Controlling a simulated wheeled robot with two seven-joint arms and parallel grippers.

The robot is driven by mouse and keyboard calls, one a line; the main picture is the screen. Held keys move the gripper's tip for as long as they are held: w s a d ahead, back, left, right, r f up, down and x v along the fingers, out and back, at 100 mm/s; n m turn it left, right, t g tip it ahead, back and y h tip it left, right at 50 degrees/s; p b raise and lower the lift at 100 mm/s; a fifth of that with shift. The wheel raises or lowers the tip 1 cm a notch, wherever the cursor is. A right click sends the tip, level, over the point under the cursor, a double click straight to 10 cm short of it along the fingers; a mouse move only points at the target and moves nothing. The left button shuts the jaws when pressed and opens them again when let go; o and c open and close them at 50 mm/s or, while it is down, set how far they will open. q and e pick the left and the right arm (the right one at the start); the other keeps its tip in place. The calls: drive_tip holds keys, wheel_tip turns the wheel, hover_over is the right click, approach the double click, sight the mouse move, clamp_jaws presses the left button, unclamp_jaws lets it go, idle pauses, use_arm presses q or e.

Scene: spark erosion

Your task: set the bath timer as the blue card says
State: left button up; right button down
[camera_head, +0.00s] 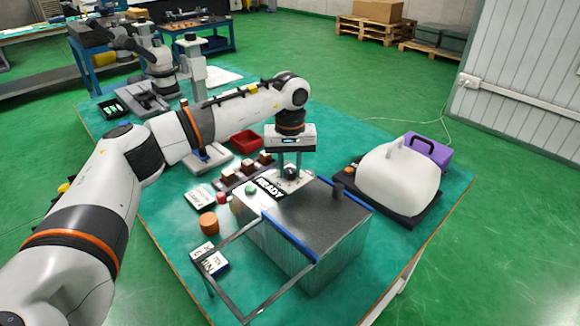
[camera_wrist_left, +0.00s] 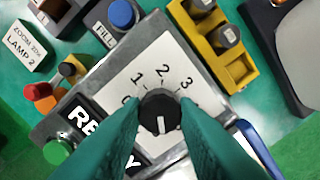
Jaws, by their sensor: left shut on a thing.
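The timer knob (camera_wrist_left: 160,103) is black and round with a white line, on a white dial plate marked 1, 2, 3; other marks are hidden. In the wrist view the line points down, away from the visible numbers. My left gripper (camera_head: 290,168) is shut on the knob, its green fingers at either side in the wrist view (camera_wrist_left: 160,125). The dial sits on the grey metal bath (camera_head: 325,240), beside a READY sign (camera_head: 270,188). A white card with blue edging (camera_head: 210,262) lies in front; only part of its lettering, perhaps "MIN", is readable. My right gripper is not in view.
A thin metal frame (camera_head: 262,308) juts out before the bath. A white-covered machine (camera_head: 398,178) and purple case (camera_head: 428,150) stand right. An orange cylinder (camera_head: 208,222) and red bin (camera_head: 246,140) lie left and behind. A blue button (camera_wrist_left: 122,13) is near the dial.

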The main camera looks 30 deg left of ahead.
sight(290, 170)
use_arm(q)
drive_tip(key=shift+w+r+m, duration=0.1)
drive_tip(key=shift+r+m, duration=0.1)
drive_tip(key=shift+m, duration=1.1)
drive_tip(key=o, duration=1)
drive_tip(key=shift+f, duration=0.1)
wheel_tip(290, 170, up, 12)
drive_tip(key=shift+b, duration=0.45)
